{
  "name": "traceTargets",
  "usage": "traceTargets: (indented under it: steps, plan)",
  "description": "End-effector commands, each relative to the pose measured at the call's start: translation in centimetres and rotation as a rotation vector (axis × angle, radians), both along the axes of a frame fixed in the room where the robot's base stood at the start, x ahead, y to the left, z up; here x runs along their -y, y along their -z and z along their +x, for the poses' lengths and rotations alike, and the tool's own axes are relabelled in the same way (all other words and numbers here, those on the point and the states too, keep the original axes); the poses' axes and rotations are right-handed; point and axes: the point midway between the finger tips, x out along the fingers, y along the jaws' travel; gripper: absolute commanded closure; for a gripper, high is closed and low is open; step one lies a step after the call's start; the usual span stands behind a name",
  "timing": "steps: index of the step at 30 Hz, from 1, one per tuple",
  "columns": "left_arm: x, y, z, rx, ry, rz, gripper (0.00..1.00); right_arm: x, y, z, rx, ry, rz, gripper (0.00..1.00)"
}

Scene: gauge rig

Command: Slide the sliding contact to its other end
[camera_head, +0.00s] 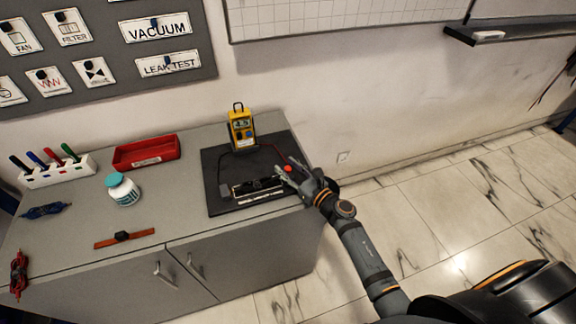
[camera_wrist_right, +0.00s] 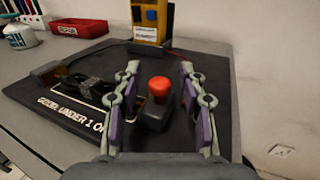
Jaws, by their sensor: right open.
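A red-capped knob on a dark block (camera_wrist_right: 156,97), which looks like the sliding contact, stands at the right side of the black board. In the head view the red knob (camera_head: 288,168) shows beside the gripper. My right gripper (camera_wrist_right: 159,70) is open, with one finger on each side of the knob in the wrist view; I cannot tell whether either touches it. In the head view the right gripper (camera_head: 284,173) is over the board's right edge. The black board (camera_head: 216,176) lies on the grey cabinet. My left gripper is not in view.
A yellow meter (camera_head: 241,128) stands at the back of the board. A dark coiled lead (camera_wrist_right: 92,88) lies by the label plate. A red tray (camera_head: 146,152), white bottle (camera_head: 124,192) and orange strip with a black piece (camera_head: 108,241) lie left, clear of the board.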

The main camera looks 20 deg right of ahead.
Motion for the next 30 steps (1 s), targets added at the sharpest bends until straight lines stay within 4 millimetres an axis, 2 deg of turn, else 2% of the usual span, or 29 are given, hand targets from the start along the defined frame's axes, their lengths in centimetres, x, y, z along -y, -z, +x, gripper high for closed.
traceTargets:
  steps: [7,15,17,26,30]
  plan:
    - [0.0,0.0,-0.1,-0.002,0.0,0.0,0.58,-0.1,0.0,0.1,0.0,0.0,0.0,0.59]
    - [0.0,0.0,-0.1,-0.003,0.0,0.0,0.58,-0.1,0.0,0.1,0.0,0.0,0.0,0.94]
    - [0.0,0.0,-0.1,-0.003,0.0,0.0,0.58,0.0,0.0,0.1,0.0,0.0,0.0,1.0]
    - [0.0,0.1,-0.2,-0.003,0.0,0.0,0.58,0.0,0.1,0.1,0.0,0.0,0.0,1.0]
    - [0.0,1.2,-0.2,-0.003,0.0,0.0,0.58,1.8,0.6,0.1,0.0,0.0,-0.007,1.0]
